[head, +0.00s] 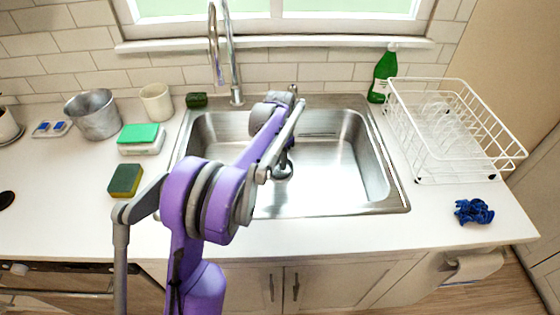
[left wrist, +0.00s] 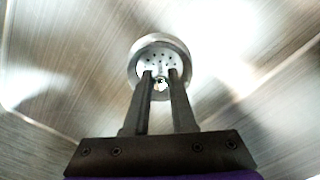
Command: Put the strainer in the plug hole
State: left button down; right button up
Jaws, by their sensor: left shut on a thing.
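The strainer (left wrist: 155,66) is a round metal disc with small holes, seen in the left wrist view inside a shiny round rim. My left gripper (left wrist: 161,80) is shut on the small knob at the strainer's middle. In the head view my left arm reaches over the sink (head: 340,150), and the gripper's end is low in the basin, largely hidden by the arm. The plug hole is not clearly told apart from the strainer, so I cannot tell whether the strainer sits in it or above it. My right gripper is not in view.
A tall faucet (head: 234,60) stands behind the sink. A white dish rack (head: 455,125), a green bottle (head: 383,72) and a blue cloth (head: 474,211) are at right. A sponge (head: 126,180), a metal bucket (head: 94,115) and a cup (head: 157,102) are at left. The basin's right part is clear.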

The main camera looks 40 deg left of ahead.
pick_arm(q)
jog(key=shift+f, duration=0.15)
jog(key=c, duration=0.7)
grip_release()
jog(key=shift+c, duration=0.2)
jog(key=shift+r, duration=0.2)
notch_tip(320, 180, up, 12)
jog(key=p, duration=0.1)
